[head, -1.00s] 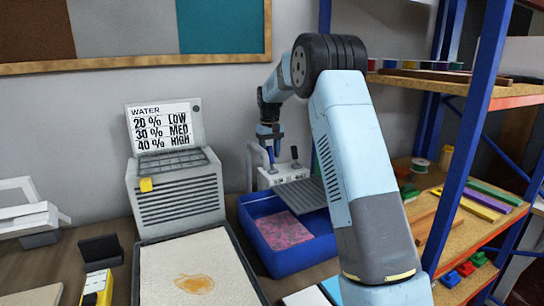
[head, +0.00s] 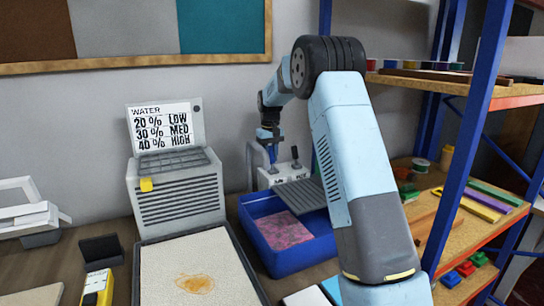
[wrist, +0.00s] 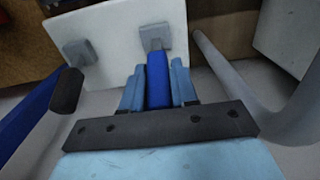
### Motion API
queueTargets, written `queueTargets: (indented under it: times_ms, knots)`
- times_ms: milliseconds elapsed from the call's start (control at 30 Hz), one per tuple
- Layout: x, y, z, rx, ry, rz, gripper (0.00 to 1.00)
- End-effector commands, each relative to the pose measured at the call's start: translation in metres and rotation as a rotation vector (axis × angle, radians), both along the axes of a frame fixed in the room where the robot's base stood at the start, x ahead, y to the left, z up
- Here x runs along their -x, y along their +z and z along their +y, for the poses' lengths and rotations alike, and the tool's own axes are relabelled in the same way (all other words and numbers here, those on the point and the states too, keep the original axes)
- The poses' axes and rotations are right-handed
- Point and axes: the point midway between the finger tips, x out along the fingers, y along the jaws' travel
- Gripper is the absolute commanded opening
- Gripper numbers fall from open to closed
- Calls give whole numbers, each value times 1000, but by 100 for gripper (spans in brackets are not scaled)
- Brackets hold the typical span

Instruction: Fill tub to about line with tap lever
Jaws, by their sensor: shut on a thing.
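The blue tub (head: 300,262) stands on the bench below the tap, with a pink speckled patch showing inside it. A white tap unit (head: 288,172) stands behind the tub against the wall. A dark-knobbed lever (head: 294,154) rises from its right side, clear of my gripper. My gripper (head: 271,148) is at the unit's left side. In the wrist view, my gripper (wrist: 158,88) is shut on a blue lever handle (wrist: 158,75), which rises from a grey mount on the white plate (wrist: 120,40). The line and water level inside the tub cannot be made out.
A grey ribbed tray (head: 304,195) overlaps the tub's back right. A grey machine with a water-percentage sign (head: 165,130) stands left. A framed tan sheet (head: 190,265) lies in front. A blue-posted shelf (head: 470,130) stands right. A grey pipe (wrist: 225,70) runs close beside my gripper.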

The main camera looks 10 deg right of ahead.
Motion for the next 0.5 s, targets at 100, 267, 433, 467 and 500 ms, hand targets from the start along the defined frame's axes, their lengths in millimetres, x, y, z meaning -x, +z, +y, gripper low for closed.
queueTargets:
  times_ms: [100, 267, 433, 467, 500]
  knots:
    - [0, 0, -1, 0, -1, 0, 0]
    - [0, 0, -1, 0, -1, -1, 0]
    - [1, 1, -2, -3, -1, -14, 0]
    - [1, 1, -2, -4, -2, -23, 0]
    - [3, 1, -2, -7, -2, -35, 0]
